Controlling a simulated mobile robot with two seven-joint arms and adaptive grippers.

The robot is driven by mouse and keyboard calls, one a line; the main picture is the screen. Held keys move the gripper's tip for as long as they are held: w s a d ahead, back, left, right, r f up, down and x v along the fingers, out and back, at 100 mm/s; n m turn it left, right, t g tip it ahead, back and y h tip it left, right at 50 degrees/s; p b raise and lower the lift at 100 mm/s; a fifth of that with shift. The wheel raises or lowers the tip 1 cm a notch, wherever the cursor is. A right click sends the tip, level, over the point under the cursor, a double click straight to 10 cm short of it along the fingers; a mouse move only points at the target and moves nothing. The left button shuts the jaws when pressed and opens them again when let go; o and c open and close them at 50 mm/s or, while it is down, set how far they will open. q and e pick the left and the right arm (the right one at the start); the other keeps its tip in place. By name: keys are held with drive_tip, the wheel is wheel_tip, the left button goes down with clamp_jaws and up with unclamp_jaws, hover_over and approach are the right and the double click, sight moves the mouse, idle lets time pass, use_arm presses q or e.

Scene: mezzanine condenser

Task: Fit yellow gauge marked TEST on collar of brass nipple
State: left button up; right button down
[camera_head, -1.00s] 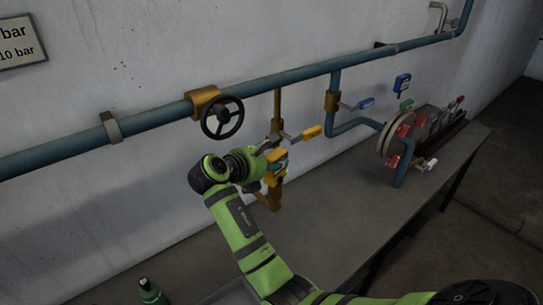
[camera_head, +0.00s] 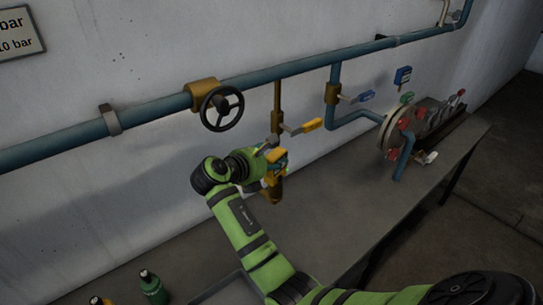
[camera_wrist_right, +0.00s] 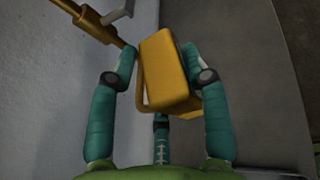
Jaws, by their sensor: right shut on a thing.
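The yellow gauge (camera_wrist_right: 170,70) is a boxy block between the two teal fingers of my right gripper (camera_wrist_right: 165,82) in the right wrist view. A thin yellow loop shows beneath it. No TEST marking is readable. In the head view the gauge (camera_head: 279,158) and right gripper (camera_head: 274,170) are beside the brass drop pipe, below its valve. Brass pipework with a narrow stem (camera_wrist_right: 112,37), possibly the nipple, lies at upper left of the wrist view, close to the gauge. I cannot tell whether they touch; the collar is not clear. My left gripper is not in view.
A blue pipe (camera_head: 290,69) runs along the wall with a black handwheel (camera_head: 222,108) and a yellow-handled valve (camera_head: 312,124). The grey bench (camera_head: 350,180) has a flanged unit (camera_head: 396,132) at right. A green bottle (camera_head: 152,287) stands at lower left.

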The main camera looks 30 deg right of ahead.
drive_tip(key=c, duration=0.5)
unclamp_jaws()
drive_tip(key=shift+a, duration=0.1)
drive_tip(key=v, duration=1.1)
drive_tip(key=shift+s+a+r, duration=0.15)
drive_tip(key=shift+s+a, duration=0.05)
drive_tip(key=shift+a, duration=0.15)
drive_tip(key=shift+a, duration=0.1)
